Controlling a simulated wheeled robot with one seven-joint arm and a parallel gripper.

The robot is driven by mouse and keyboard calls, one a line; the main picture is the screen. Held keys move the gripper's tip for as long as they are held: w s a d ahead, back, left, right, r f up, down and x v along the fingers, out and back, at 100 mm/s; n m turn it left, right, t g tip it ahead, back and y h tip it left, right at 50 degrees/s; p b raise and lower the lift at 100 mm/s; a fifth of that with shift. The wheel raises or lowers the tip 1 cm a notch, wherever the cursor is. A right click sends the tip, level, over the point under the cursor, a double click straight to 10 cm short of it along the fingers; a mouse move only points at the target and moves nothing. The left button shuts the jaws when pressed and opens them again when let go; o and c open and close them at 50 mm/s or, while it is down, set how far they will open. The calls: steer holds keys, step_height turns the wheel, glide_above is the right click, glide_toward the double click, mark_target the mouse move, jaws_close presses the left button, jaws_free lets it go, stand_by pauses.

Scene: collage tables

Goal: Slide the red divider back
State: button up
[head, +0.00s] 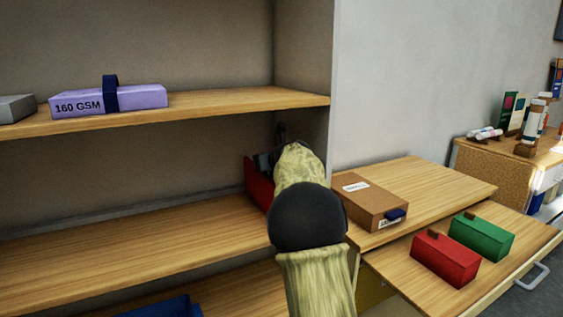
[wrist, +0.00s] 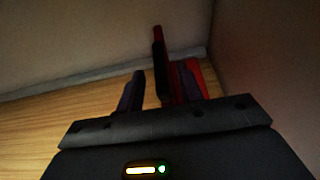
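The red divider (head: 258,187) stands upright on the middle shelf, at its right end against the side wall. My arm hides much of it in the head view. In the wrist view a thin red upright edge (wrist: 158,34) shows, with a black strip below it. More red (wrist: 198,77) shows to its right. My gripper (head: 266,163) is at the divider, largely hidden behind my own arm. In the wrist view my gripper (wrist: 160,75) has its dark fingers apart, with the black and red upright piece between them. I cannot tell whether either finger touches it.
The middle shelf (head: 130,243) is bare to the left. The upper shelf (head: 220,104) holds a purple 160 GSM pack (head: 140,98) and a grey block (head: 16,108). At right are a brown box (head: 368,198), a red block (head: 445,262) and a green block (head: 485,238).

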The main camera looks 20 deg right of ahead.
steer(key=a+v, duration=0.1)
steer(key=v, duration=1.2)
steer(key=shift+s+d, duration=0.25)
steer(key=shift+d, duration=0.25)
